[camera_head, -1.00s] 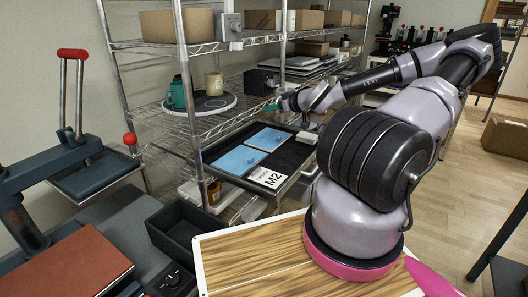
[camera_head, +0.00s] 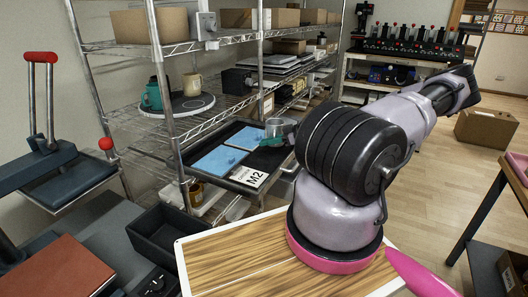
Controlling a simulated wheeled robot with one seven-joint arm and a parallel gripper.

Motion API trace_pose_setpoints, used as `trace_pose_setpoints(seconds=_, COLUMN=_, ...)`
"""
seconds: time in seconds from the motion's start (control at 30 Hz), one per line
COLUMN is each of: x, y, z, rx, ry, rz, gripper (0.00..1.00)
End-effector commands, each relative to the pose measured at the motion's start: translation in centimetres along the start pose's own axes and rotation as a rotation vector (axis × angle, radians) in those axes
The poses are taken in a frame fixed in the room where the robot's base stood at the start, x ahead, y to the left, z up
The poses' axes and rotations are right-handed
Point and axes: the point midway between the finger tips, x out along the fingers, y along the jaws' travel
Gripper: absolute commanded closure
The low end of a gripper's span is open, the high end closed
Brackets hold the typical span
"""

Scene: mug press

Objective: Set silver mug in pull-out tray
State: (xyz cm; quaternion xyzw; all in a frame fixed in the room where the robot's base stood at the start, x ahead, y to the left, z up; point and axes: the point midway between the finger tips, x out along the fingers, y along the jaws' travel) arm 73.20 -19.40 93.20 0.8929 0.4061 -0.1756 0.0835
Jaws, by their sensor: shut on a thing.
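The pull-out tray (camera_head: 283,157) is a dark, shallow tray extended from the wire shelving, with two blue mats (camera_head: 218,160) and a white label reading M2 (camera_head: 248,176) at its front. The silver mug (camera_head: 274,127) is a small grey cylinder over the tray's back right part, beside the right blue mat. My gripper (camera_head: 272,141) shows only in part, with teal fingertips at the mug, and is shut on it. The rest of my gripper is hidden behind my arm's black joint. I cannot tell whether the mug's base touches the tray.
An amber mug (camera_head: 195,193) sits below. A black bin (camera_head: 170,232) is in front.

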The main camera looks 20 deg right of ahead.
Motion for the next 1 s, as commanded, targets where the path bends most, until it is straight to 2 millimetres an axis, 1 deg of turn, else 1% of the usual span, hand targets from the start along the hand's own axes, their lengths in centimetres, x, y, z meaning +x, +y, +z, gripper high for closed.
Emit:
trace_pose_setpoints(seconds=0.07, x=0.2, y=0.0, z=0.6, rx=0.0, ry=0.0, rz=0.0, gripper=1.0)
trace_pose_setpoints(seconds=0.3, x=1.5, y=0.0, z=3.5, rx=0.0, ry=0.001, rz=0.001, gripper=1.0)
trace_pose_setpoints(seconds=0.4, x=1.6, y=0.0, z=3.9, rx=-0.001, ry=0.0, rz=0.001, gripper=1.0)
trace_pose_setpoints(seconds=0.67, x=1.6, y=0.0, z=3.9, rx=-0.001, ry=0.0, rz=0.001, gripper=1.0)
trace_pose_setpoints(seconds=0.7, x=1.6, y=0.0, z=4.0, rx=0.0, ry=-0.001, rz=0.002, gripper=0.83)
trace_pose_setpoints(seconds=0.77, x=1.6, y=0.0, z=4.0, rx=0.0, ry=-0.001, rz=0.002, gripper=0.6)
trace_pose_setpoints(seconds=0.8, x=1.6, y=0.0, z=4.0, rx=0.0, ry=-0.001, rz=0.002, gripper=0.57)
trace_pose_setpoints(seconds=1.0, x=1.6, y=0.0, z=4.0, rx=-0.001, ry=-0.001, rz=0.002, gripper=0.57)
